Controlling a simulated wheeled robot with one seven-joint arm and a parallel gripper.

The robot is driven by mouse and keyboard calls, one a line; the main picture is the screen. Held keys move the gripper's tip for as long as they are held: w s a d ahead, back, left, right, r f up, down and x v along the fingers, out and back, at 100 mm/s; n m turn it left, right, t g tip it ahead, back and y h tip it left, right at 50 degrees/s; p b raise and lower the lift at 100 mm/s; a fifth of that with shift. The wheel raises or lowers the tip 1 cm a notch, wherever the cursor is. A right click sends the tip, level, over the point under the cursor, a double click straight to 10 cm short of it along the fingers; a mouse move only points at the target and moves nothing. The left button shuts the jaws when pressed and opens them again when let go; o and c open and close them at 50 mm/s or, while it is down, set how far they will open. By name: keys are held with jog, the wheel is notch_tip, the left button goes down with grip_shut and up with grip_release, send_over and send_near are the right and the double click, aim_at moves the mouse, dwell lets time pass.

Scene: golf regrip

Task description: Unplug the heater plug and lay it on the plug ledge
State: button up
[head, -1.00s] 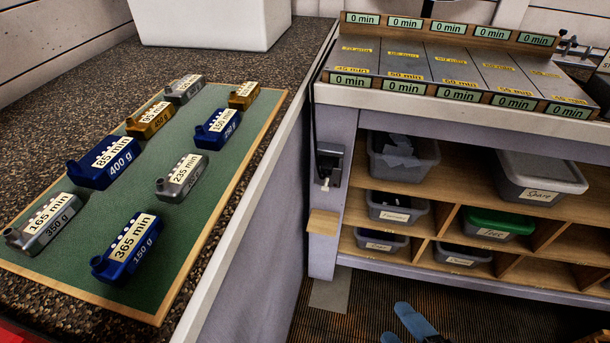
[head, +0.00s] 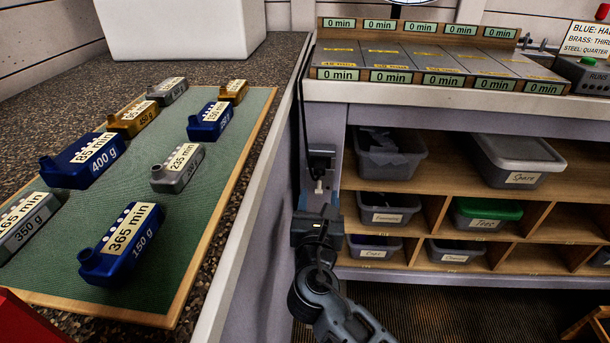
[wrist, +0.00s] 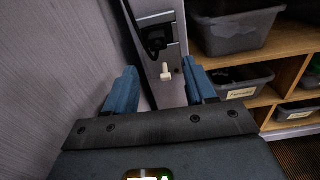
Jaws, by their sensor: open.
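The dark heater plug (head: 320,158) sits in a socket on the bench's end post, with a cord running up from it. In the wrist view the black plug (wrist: 156,40) is in its socket plate, and a small white stub (wrist: 166,72) sticks out below it. My gripper (head: 316,213) is just below the socket in the head view. In the wrist view its blue fingers (wrist: 162,80) are apart, with the white stub showing between and beyond them. They appear empty. The plug ledge is hidden behind my gripper and arm.
Left, a counter holds a green mat (head: 190,240) with several labelled weights. Right of the post, shelves hold grey bins (head: 390,160) and a green-lidded bin (head: 486,212). A bench top with timer slots (head: 430,62) is above. The counter's side wall is close on the left.

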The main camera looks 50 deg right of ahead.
aim_at(319, 175)
jog(key=shift+w+r, duration=0.25)
jog(key=shift+w, duration=0.05)
jog(key=shift+x, duration=4.5)
jog(key=shift+s+r+p, duration=0.1)
jog(key=shift+r+p, duration=0.05)
jog(key=shift+p, duration=0.2)
grip_shut()
jog(key=shift+s, duration=0.1)
jog(key=shift+p+v, duration=0.65)
jog(key=shift+v, duration=2.2)
jog(key=shift+a, duration=0.1)
